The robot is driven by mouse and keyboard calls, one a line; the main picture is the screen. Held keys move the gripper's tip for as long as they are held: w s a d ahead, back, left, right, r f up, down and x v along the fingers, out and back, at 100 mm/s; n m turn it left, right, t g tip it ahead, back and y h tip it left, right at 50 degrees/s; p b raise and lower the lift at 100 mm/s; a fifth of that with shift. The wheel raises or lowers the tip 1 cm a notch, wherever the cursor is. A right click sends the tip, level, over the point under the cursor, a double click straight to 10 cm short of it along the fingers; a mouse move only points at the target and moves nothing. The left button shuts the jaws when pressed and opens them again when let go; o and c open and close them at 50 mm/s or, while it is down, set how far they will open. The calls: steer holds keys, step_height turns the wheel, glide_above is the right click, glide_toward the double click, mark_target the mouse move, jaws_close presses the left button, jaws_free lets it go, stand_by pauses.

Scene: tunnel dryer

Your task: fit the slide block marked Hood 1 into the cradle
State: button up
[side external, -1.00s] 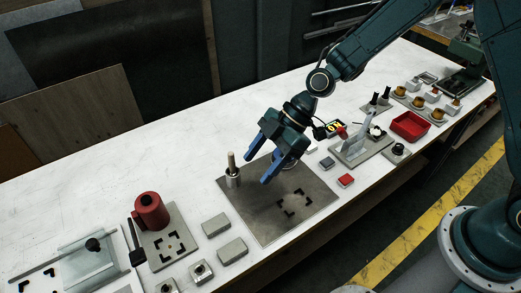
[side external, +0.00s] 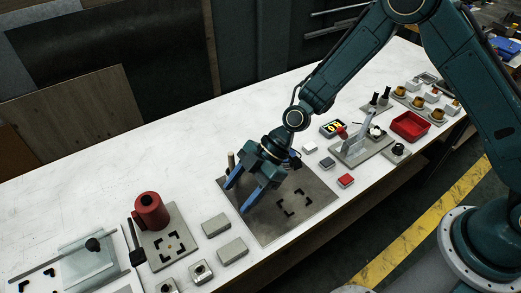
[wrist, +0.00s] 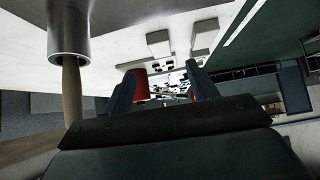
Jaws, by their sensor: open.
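No marking "Hood 1" is legible in any view, so I cannot tell which piece is the slide block or the cradle. Two plain grey blocks, a rear one (side external: 215,225) and a front one (side external: 232,250), lie on the bench left of a dark metal plate (side external: 268,227). My gripper (side external: 238,195) is open and empty above the left part of that plate, its two blue fingers apart. In the wrist view, the fingers (wrist: 163,82) also show spread with nothing held between them.
A wooden-handled metal cylinder (wrist: 68,40) stands close beside my gripper. A red cylinder (side external: 150,212) on a base plate is to the left. A lit display (side external: 331,128), a lever fixture (side external: 360,145) and a red tray (side external: 410,126) are to the right. The rear bench is clear.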

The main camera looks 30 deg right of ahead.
mark_target(214, 224)
steer(key=shift+x, duration=1.9)
steer(key=shift+x, duration=2.6)
steer(key=shift+s+r, duration=0.1)
steer(key=shift+r, duration=0.05)
jaws_close()
steer(key=shift+r, duration=0.15)
step_height(214, 224, up, 20)
